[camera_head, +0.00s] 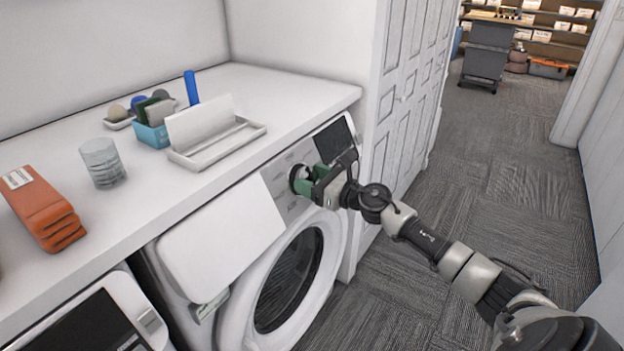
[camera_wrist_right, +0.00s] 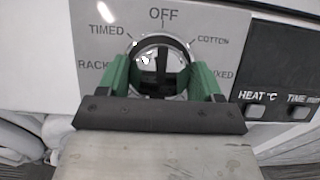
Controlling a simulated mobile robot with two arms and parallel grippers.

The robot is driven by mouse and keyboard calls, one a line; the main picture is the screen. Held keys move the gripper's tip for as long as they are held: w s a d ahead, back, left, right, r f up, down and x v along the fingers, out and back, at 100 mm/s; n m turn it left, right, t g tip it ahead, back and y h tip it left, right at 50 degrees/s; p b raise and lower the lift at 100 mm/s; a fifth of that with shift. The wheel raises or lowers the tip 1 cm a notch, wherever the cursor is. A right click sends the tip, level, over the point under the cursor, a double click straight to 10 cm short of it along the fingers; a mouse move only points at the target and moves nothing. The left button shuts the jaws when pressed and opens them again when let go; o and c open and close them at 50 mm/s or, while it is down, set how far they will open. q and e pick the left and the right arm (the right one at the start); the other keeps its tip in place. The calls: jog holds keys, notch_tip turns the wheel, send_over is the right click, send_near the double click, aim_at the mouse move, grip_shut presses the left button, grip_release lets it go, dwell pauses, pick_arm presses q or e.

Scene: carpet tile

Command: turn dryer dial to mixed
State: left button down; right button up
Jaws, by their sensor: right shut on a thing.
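The dryer dial (camera_wrist_right: 160,59) is round with a silver rim and a dark centre, on a grey panel (camera_wrist_right: 100,13) of the white dryer (camera_head: 325,235). Around it I read OFF at the top, TIMED and RACK on the left, COTTON and a partly covered MIXED on the right. My right gripper (camera_head: 308,180) is shut on the dial, its green fingers (camera_wrist_right: 160,75) on the dial's left and right sides. Where the dial points I cannot tell. My left gripper is not in view.
The white counter (camera_head: 240,85) above holds a glass (camera_head: 102,163), orange folded cloths (camera_head: 42,207), a blue caddy (camera_head: 152,134) and a white tray (camera_head: 217,143). A dark display (camera_head: 333,140) sits right of the dial.

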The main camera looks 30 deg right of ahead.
jog(key=shift+r+m+p, duration=0.2)
jog(key=shift+m+p, duration=0.3)
jog(key=shift+p, duration=0.3)
jog(key=m+h+p, duration=0.2)
jog(key=m+p, duration=0.4)
jog(key=p, duration=0.1)
jog(key=m+g+h+p, duration=0.1)
jog(key=m+h+p, duration=0.2)
jog(key=m+p, duration=0.2)
jog(key=m+g+h+p, duration=0.1)
jog(key=m+h+p, duration=0.2)
jog(key=m+p, duration=0.3)
jog(key=shift+a+r+m+p, duration=0.2)
jog(key=shift+r+m+p, duration=0.1)
jog(key=shift+p, duration=1.55)
jog(key=shift+f+m+g+p, duration=0.2)
jog(key=shift+m+g+p, duration=0.4)
jog(key=shift+m+p, duration=0.55)
jog(key=shift+f+p, duration=0.1)
jog(key=shift+p, duration=0.25)
jog(key=o, duration=0.9)
